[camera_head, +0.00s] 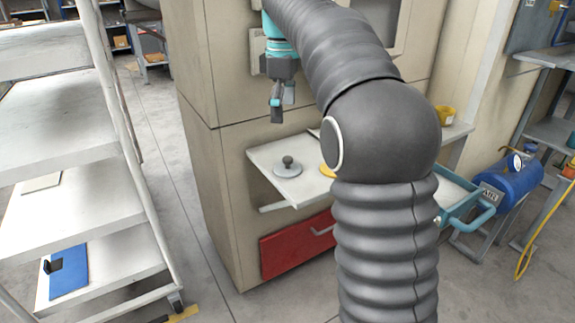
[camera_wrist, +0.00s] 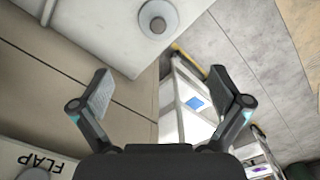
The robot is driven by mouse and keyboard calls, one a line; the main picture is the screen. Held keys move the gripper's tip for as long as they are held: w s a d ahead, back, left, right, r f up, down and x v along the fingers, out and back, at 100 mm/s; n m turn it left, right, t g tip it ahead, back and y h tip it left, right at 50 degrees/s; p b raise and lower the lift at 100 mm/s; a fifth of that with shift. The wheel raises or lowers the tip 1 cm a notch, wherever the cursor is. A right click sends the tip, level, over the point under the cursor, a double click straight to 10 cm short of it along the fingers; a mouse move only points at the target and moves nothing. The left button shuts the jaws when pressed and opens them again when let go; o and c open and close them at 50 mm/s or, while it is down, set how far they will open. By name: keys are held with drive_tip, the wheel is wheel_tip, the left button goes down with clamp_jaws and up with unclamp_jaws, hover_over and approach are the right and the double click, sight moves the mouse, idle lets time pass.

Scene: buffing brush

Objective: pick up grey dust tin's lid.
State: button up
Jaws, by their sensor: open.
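A round grey lid (camera_head: 288,168) with a dark knob lies on the left part of a pale shelf (camera_head: 262,157) that juts from the beige cabinet. I cannot tell whether a tin is under it. In the wrist view the lid (camera_wrist: 157,18) is at the top edge, beyond my fingertips. My gripper (camera_head: 277,112) hangs above and slightly left of the lid in the head view, apart from it. In the wrist view my gripper (camera_wrist: 160,85) has its two fingers wide apart with nothing between them.
A yellow item (camera_head: 327,171) on the shelf is partly hidden behind my arm. A yellow cup (camera_head: 445,114) stands farther right. A red panel (camera_head: 297,246) is below the shelf. White steps (camera_head: 75,130) stand at left, and a blue tank (camera_head: 510,183) at right.

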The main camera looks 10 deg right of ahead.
sight(288, 158)
wheel_tip(288, 158, down, 8)
drive_tip(key=shift+f+b, duration=0.15)
drive_tip(key=shift+b, duration=0.75)
drive_tip(key=shift+d+f+b, duration=0.2)
drive_tip(key=shift+d+f, duration=0.05)
drive_tip(key=shift+f, duration=1.1)
drive_tip(key=shift+d+f+b, duration=0.2)
drive_tip(key=shift+d+f, duration=0.05)
drive_tip(key=shift+f, duration=1.05)
drive_tip(key=c, duration=1.8)
